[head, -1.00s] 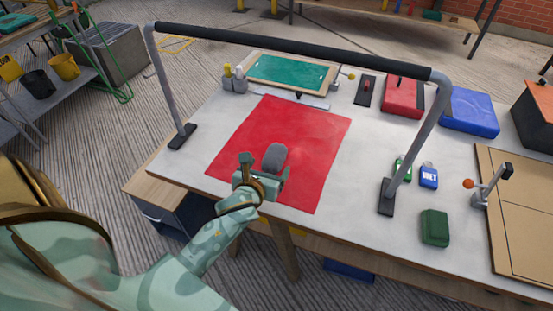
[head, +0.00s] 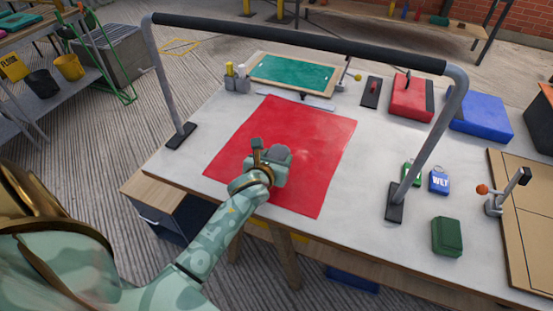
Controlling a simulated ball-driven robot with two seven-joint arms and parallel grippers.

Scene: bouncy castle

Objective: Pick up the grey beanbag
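The grey beanbag (head: 281,153) lies on the red mat (head: 315,135) on the table, left of the middle in the head view. My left gripper (head: 270,160) reaches in from the front left and is right at the beanbag, with a finger on its left side. The gripper and wrist hide the beanbag's near part, and I cannot tell whether the fingers are closed on it. My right gripper is not in view.
A grey frame with a black padded bar (head: 300,45) arches over the table above the mat. A green box (head: 446,237), padlock-like tags (head: 439,180) and a blue block (head: 480,113) are to the right. A green board (head: 292,73) lies behind the mat.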

